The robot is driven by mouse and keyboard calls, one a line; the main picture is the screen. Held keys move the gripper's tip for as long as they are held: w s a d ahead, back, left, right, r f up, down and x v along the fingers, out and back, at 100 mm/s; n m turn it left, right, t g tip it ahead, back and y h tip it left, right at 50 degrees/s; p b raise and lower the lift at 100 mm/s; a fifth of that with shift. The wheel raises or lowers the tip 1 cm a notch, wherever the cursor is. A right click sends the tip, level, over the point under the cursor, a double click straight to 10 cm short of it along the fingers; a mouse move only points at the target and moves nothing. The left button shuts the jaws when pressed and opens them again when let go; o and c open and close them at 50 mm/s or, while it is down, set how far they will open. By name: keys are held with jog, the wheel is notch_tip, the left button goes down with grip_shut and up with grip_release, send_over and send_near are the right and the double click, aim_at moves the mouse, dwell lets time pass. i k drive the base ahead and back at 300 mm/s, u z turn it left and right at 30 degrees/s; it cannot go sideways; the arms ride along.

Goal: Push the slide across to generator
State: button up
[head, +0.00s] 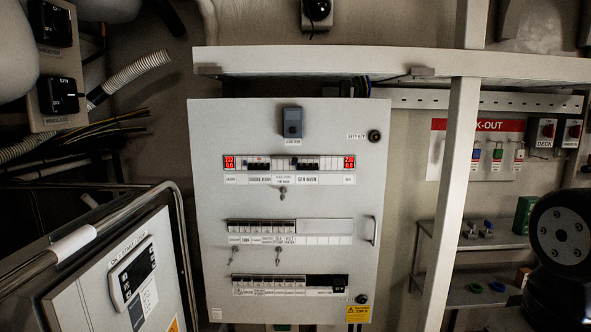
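The grey electrical panel (212,205) faces me in the middle of the head view, its door shut. Its top row holds a left breaker group (259,163) above a label that seems to read shore main, and a right breaker group (307,163) above a label that seems to read gen main (307,180). A small label and a key hang between them. The slide is too small to make out clearly in this row, so I cannot tell which side it sits on. My gripper is not in view.
Red displays (229,162) flank the top row. Two more breaker rows sit below. A white post (455,190) stands right of the panel, under a shelf (340,60). A tilted controller box (125,275) with a rail is at lower left. A dark part of my arm is at far right.

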aim_at(294, 159)
jog(key=u, duration=0.1)
jog(key=i, duration=0.9)
jog(key=z, duration=0.6)
